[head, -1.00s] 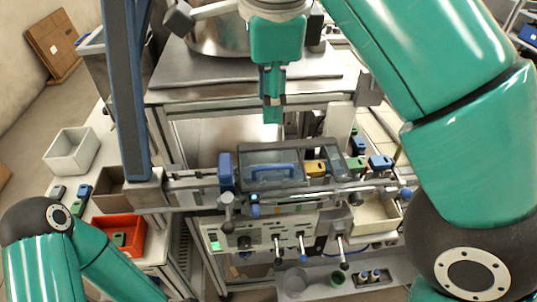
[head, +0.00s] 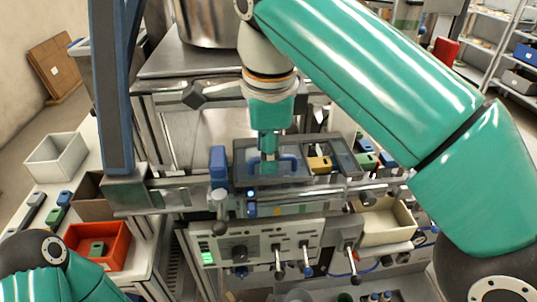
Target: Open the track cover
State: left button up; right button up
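The track cover (head: 246,172) is a clear, dark-framed lid with a blue handle (head: 288,163), lying down over the track (head: 390,185) in the middle of the head view. My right gripper (head: 268,166) points straight down at the left part of the handle. Its fingertips overlap the handle in the picture. I cannot tell whether they grip it, and the gap between the fingers is hidden. Of my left arm only links show at the lower left; its gripper is out of view.
A yellow block (head: 319,164) sits right of the handle, with green and blue blocks further right. A blue block (head: 218,165) stands at the cover's left. A control panel (head: 262,246) with levers is in front. A red bin (head: 99,240) and white bin (head: 56,158) stand left.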

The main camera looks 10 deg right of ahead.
grip_shut()
dwell(0.3)
